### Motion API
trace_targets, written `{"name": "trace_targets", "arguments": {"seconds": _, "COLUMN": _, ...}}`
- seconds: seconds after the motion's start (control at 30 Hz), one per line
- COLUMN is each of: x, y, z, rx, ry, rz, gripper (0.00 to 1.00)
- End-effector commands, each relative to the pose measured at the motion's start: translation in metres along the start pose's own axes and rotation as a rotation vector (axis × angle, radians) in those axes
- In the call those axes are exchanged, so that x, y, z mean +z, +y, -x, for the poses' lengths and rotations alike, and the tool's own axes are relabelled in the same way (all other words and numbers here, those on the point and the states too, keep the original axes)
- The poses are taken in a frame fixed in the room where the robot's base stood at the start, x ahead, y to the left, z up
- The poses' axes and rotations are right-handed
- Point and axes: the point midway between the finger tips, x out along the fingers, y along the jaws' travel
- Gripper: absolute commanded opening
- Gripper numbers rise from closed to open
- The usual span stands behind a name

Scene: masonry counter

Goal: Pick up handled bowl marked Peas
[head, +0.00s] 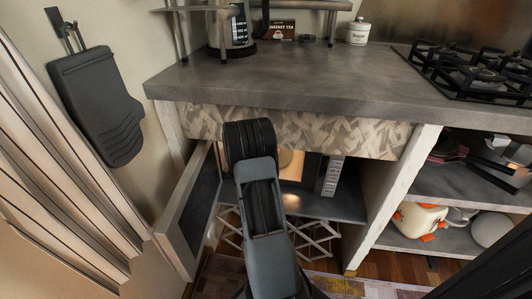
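I cannot make out a handled bowl marked Peas. My arm reaches up the middle of the head view, its upper part in front of the lit opening of a microwave (329,176) under the counter. My gripper does not show; the arm blocks the view of it. A pale yellowish surface shows in the lit opening beside the arm, but I cannot tell what it is.
The microwave door (188,222) stands open at the left. The grey counter (290,82) overhangs the opening. A Sugar canister (358,32), a tea box (281,29) and a gas hob (475,70) are on top. Shelves at right hold a white container with orange parts (422,219).

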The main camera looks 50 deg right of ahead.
Motion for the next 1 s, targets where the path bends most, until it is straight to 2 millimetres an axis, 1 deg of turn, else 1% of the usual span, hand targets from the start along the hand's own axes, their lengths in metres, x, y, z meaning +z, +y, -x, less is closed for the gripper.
{"name": "trace_targets", "arguments": {"seconds": 0.17, "x": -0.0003, "y": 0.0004, "z": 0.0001, "rx": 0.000, "ry": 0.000, "rz": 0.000, "gripper": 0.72}}
{"name": "trace_targets", "arguments": {"seconds": 0.9, "x": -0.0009, "y": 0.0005, "z": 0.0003, "rx": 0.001, "ry": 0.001, "rz": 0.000, "gripper": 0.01}}
{"name": "trace_targets", "arguments": {"seconds": 1.0, "x": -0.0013, "y": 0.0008, "z": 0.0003, "rx": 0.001, "ry": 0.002, "rz": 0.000, "gripper": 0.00}}
